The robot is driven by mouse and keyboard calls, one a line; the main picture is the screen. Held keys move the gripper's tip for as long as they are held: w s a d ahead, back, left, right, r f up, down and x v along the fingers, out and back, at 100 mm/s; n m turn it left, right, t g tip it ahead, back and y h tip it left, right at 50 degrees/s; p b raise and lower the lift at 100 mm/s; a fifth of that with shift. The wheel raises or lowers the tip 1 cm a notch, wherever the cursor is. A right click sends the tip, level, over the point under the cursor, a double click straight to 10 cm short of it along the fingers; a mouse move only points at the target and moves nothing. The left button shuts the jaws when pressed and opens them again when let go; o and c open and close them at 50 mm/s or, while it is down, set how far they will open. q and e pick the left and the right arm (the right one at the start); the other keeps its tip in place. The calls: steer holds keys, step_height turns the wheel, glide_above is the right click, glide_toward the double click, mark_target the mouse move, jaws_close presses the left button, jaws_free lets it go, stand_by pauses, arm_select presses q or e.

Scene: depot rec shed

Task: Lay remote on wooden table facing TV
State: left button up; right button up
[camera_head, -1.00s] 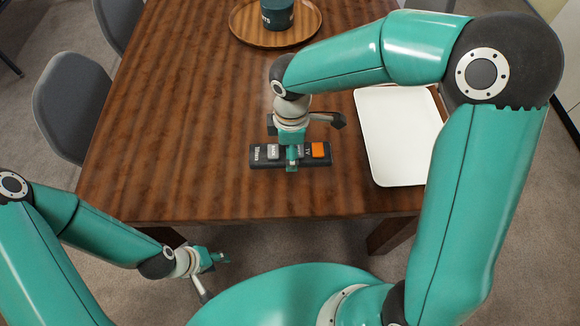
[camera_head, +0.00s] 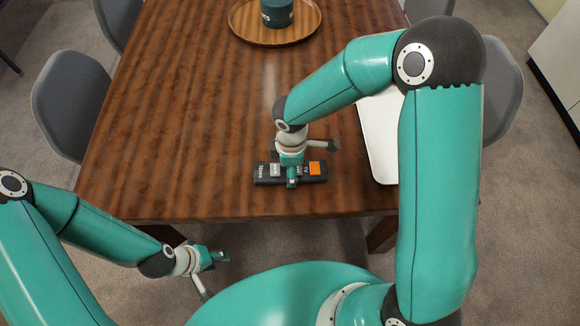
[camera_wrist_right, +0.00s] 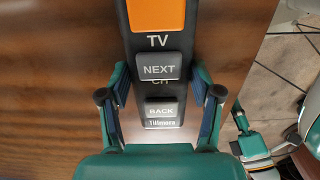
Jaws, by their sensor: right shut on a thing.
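The dark remote (camera_head: 262,175) is at the near part of the wooden table (camera_head: 180,120), long side running left to right in the head view, buttons up and the orange button (camera_head: 316,168) at its right end. I cannot tell whether it touches the tabletop. My right gripper (camera_head: 291,178) is shut across its middle from above. In the right wrist view, the fingers flank the remote (camera_wrist_right: 157,92) around its NEXT and BACK buttons. My left gripper (camera_head: 219,257) hangs low in front of the table, away from the remote; its finger gap is unclear. No TV set is in view.
A white tray (camera_head: 381,150) lies to the right on the table, partly behind my right arm. A round wooden tray (camera_head: 245,33) with a dark teal cup (camera_head: 277,12) is at the back. Grey chairs (camera_head: 72,105) stand at the sides. The table's left part is clear.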

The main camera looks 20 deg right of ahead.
steer(key=shift+f, duration=0.2)
steer(key=o, duration=1.3)
steer(key=shift+r, duration=0.1)
step_height(320, 180, up, 12)
steer(key=shift+r, duration=0.1)
